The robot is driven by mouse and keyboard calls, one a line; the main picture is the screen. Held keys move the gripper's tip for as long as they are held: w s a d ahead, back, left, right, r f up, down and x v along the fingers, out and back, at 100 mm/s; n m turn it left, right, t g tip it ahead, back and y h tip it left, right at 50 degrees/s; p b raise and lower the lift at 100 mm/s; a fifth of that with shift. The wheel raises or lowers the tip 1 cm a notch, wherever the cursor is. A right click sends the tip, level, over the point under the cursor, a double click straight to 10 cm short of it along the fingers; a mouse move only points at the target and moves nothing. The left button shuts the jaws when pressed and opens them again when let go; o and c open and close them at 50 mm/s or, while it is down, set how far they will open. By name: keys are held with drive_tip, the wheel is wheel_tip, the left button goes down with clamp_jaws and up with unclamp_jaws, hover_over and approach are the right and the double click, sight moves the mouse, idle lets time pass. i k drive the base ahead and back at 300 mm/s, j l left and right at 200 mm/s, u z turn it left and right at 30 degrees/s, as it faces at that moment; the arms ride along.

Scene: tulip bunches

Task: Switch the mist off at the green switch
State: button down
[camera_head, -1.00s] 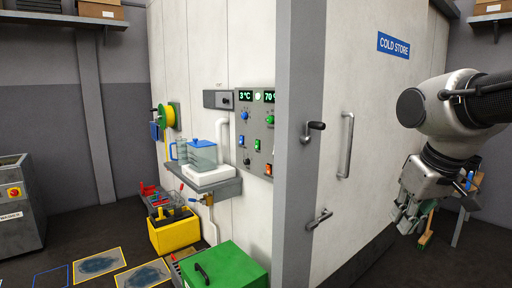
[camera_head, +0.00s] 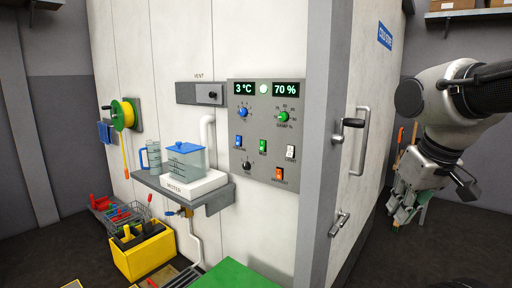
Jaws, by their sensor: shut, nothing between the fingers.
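The grey control panel (camera_head: 258,165) is on the white wall left of the grey corner post. Its green switch (camera_head: 262,146) sits in the middle of the lower row, with a small label under it that seems to read MIST. A blue switch (camera_head: 238,141) is to its left, a white switch (camera_head: 290,152) to its right and an orange switch (camera_head: 279,174) below right. The switch's rocker position is too small to tell. My gripper (camera_head: 402,214) hangs at the far right, shut and empty, well away from the panel, on the other side of the corner post.
The corner post (camera_head: 325,130) and door handles (camera_head: 361,140) stand between my arm and the panel. A shelf (camera_head: 218,198) with a clear blue-lidded tank (camera_head: 185,160) juts out left of the panel. A yellow crate (camera_head: 145,255) and a green box (camera_head: 230,275) are below.

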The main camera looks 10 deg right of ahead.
sight(261, 142)
drive_tip(key=i+j+z, duration=0.15)
drive_tip(key=j, duration=0.3)
drive_tip(key=i+j+z, duration=0.15)
drive_tip(key=j, duration=0.35)
drive_tip(key=j+z, duration=0.1)
drive_tip(key=j, duration=0.35)
